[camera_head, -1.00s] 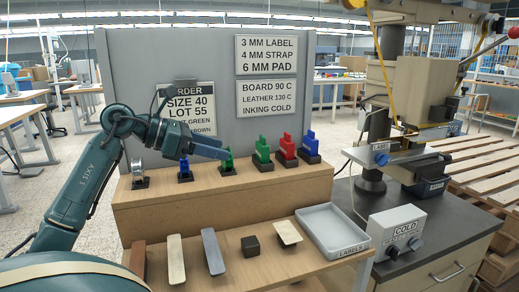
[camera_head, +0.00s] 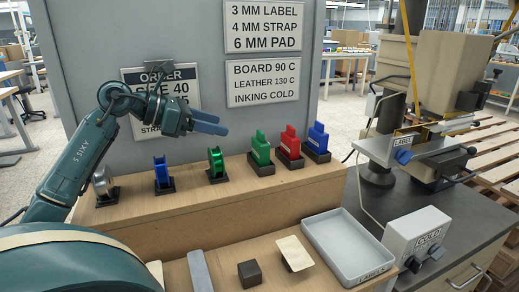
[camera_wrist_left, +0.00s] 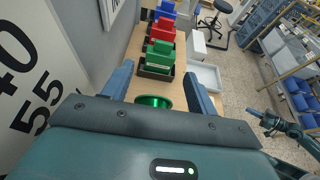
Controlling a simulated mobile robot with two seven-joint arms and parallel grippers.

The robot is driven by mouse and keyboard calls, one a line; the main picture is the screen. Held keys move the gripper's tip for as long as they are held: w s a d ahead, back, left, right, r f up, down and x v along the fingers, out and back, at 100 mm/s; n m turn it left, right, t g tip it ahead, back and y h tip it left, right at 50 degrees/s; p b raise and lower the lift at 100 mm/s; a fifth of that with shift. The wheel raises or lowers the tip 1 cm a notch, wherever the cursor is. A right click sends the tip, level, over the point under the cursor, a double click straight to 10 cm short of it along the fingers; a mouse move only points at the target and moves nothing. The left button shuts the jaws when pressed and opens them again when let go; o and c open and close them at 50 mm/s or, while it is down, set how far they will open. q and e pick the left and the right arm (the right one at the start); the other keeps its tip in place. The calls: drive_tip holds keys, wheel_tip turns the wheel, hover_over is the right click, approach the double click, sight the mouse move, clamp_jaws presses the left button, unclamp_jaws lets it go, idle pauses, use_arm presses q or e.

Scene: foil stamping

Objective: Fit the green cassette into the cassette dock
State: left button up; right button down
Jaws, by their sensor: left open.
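The green cassette (camera_head: 260,148) stands upright in a dark holder on the wooden riser, between a green spool and a red cassette. It also shows in the left wrist view (camera_wrist_left: 159,57), beyond the fingers. My left gripper (camera_head: 216,124) is open and empty, above and left of the green cassette. In the left wrist view its fingers (camera_wrist_left: 160,72) are spread apart, with the green spool (camera_wrist_left: 153,101) low between them. My right gripper (camera_wrist_left: 254,112) is small at the right of that view; its jaw state is unclear. I cannot identify the cassette dock for certain.
The red (camera_head: 291,143) and blue (camera_head: 318,138) cassettes stand to the right; blue (camera_head: 161,172) and silver (camera_head: 103,181) spools stand to the left. The grey panel (camera_head: 85,45) rises behind. A grey tray (camera_head: 347,246), COLD box (camera_head: 418,235) and press (camera_head: 432,147) are at right.

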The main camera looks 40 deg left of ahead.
sight(259, 133)
use_arm(q)
drive_tip(key=x, duration=0.3)
drive_tip(key=p+x, duration=0.1)
drive_tip(key=x, duration=0.1)
drive_tip(key=d+r+p+x, duration=0.1)
drive_tip(key=x, duration=0.2)
drive_tip(key=shift+w+d+f, duration=0.1)
drive_tip(key=shift+w+f, duration=0.1)
drive_tip(key=shift+w, duration=0.1)
drive_tip(key=shift+w+d+f, duration=0.25)
drive_tip(key=shift+w+f, duration=0.05)
drive_tip(key=shift+w, duration=0.2)
drive_tip(key=shift+w+f, duration=0.15)
drive_tip(key=shift+f, duration=0.05)
use_arm(e)
drive_tip(key=shift+s+d+r+n, duration=0.2)
drive_tip(key=shift+r+n, duration=0.1)
drive_tip(key=shift+r, duration=0.35)
use_arm(q)
clamp_jaws()
use_arm(e)
drive_tip(key=shift+w+r, duration=0.1)
drive_tip(key=shift+r, duration=0.1)
